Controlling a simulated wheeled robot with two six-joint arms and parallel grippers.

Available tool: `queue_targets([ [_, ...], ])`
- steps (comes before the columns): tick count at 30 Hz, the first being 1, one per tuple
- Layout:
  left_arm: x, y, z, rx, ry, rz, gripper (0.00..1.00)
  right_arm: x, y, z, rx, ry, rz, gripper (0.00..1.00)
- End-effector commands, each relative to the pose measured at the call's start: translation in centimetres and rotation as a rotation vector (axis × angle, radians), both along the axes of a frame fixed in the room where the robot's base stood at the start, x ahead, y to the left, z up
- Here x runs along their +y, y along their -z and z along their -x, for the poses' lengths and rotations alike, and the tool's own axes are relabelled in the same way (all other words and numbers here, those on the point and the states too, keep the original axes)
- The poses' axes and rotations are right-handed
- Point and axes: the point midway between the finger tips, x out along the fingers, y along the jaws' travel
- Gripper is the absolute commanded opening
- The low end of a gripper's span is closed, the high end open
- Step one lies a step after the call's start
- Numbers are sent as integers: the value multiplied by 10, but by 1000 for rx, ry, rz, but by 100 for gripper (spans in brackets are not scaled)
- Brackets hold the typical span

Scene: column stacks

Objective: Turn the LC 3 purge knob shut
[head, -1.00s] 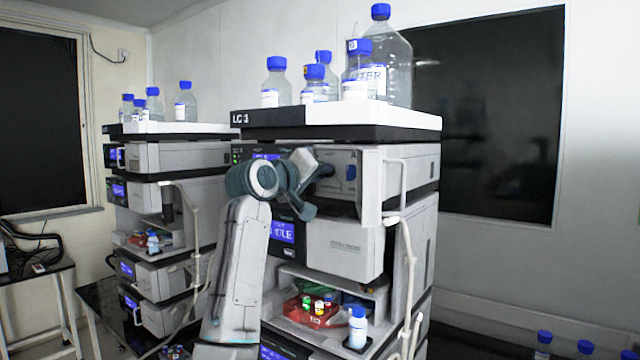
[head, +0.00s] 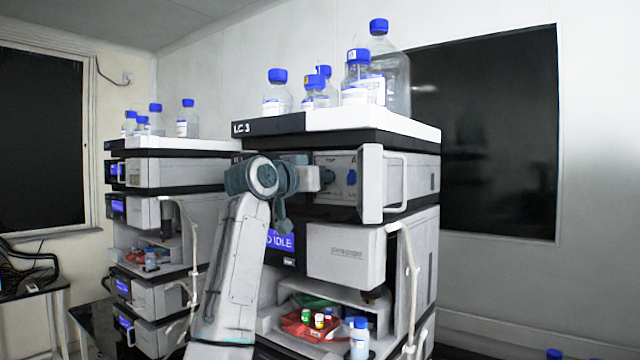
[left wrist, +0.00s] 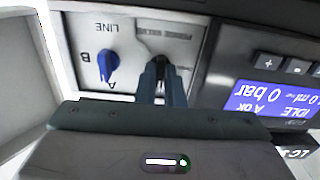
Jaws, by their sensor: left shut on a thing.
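The LC 3 stack (head: 270,127) stands in the middle of the head view, with its pump door swung open. My left gripper (head: 322,178) is at the pump's valve panel, shut on the purge knob (head: 328,177). In the left wrist view the fingers (left wrist: 161,82) close around the dark purge knob (left wrist: 159,60), under the upside-down PURGE VALVE print. The fingers hide most of the knob, so its exact angle is unclear. The blue line selector knob (left wrist: 108,66) sits beside it, apart from the fingers; it also shows in the head view (head: 351,177). My right gripper is out of view.
The open door (head: 370,184) with its handle stands just right of the valve panel. The pump display (left wrist: 268,103) reads IDLE and 0 bar. Bottles (head: 358,75) stand on top. An open bay with a red tray (head: 312,326) lies below. Another stack (head: 170,165) stands left.

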Motion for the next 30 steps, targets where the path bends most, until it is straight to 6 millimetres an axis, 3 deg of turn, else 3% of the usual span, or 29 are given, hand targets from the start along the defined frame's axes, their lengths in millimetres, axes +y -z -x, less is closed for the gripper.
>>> queue_targets([
  [18,0,0,0,-28,-1,-39,0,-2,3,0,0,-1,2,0],
  [22,0,0,0,-28,-1,-38,30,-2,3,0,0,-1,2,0],
  [30,0,0,0,-27,0,-37,30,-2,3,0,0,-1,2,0],
])
